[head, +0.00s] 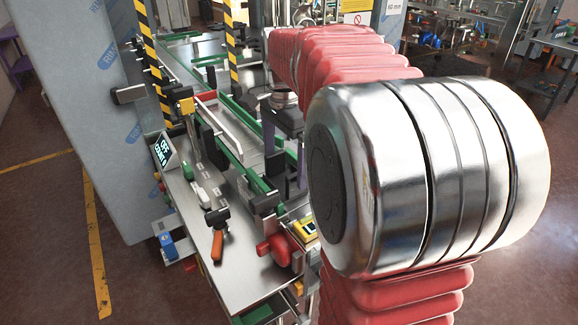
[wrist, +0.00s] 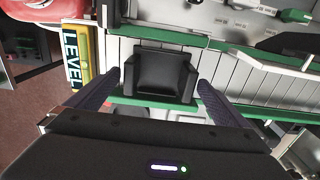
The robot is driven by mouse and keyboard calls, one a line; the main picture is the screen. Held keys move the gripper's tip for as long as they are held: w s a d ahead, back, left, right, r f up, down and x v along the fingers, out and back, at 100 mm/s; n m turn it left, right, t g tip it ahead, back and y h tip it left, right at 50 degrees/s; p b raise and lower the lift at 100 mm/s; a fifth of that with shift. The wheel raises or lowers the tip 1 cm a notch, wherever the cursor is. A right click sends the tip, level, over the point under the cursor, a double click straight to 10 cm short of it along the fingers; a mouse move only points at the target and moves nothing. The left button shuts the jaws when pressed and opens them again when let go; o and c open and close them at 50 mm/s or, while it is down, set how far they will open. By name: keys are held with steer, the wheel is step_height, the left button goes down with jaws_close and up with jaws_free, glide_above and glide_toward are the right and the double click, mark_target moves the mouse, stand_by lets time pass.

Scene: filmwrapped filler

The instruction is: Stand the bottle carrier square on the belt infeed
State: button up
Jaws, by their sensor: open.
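In the wrist view a black block with a recessed face (wrist: 160,73) sits over the pale slatted belt (wrist: 218,75), between green rails. It may be the bottle carrier, but I cannot tell for sure. My gripper (wrist: 159,88) is open, with one dark finger at each side of the block's near part. I see no clear contact. In the head view my gripper (head: 286,150) points down over the line, partly hidden by my arm. The carrier cannot be made out clearly there.
A yellow device marked LEVEL (wrist: 77,62) stands left of the belt. In the head view a steel deck (head: 228,268) carries an orange-handled tool (head: 217,243) and a small display (head: 164,149). Striped posts (head: 153,62) and a grey cabinet (head: 88,110) stand beyond.

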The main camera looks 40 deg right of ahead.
mark_target(282, 185)
step_height(282, 185, up, 10)
steer(key=shift+f, duration=0.15)
stand_by(0.7)
steer(key=s+a+f+n+t, duration=0.1)
steer(key=s+a+n, duration=0.1)
steer(key=a+n, duration=0.1)
steer(key=s+a+f+n+t, duration=0.1)
steer(key=s+a+f+n, duration=0.1)
steer(key=a, duration=0.3)
steer(key=s+a+f+n, duration=0.1)
steer(key=s+a+n, duration=0.1)
steer(key=a+n, duration=0.2)
steer(key=shift+f+t+h, duration=0.3)
steer(key=shift+f+t, duration=0.1)
steer(key=s+a+f+n+t, duration=0.2)
steer(key=s+a+f+n, duration=0.5)
steer(key=a+f+n, duration=0.1)
steer(key=shift+s+f+n+t, duration=0.2)
steer(key=shift+f+n+t, duration=0.2)
steer(key=shift+f+n, duration=0.3)
